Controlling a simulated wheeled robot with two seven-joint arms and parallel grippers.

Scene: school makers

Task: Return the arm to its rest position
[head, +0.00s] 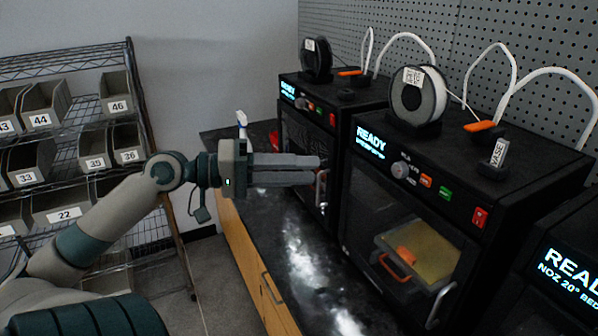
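My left arm comes in from the lower left and reaches out over the black counter. Its gripper (318,170) points right, with its two grey fingers lying close together and nothing seen between them. The fingertips are in front of the far printer (317,123), overlapping its door handle in the picture; I cannot tell whether they touch it. My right gripper is not in view.
A nearer printer (450,190) has a shut clear door, with an orange piece (405,255) inside. Another printer (575,265) is at the lower right. A wire shelf (75,60) with numbered bins stands left. The counter (300,255) is bare in front.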

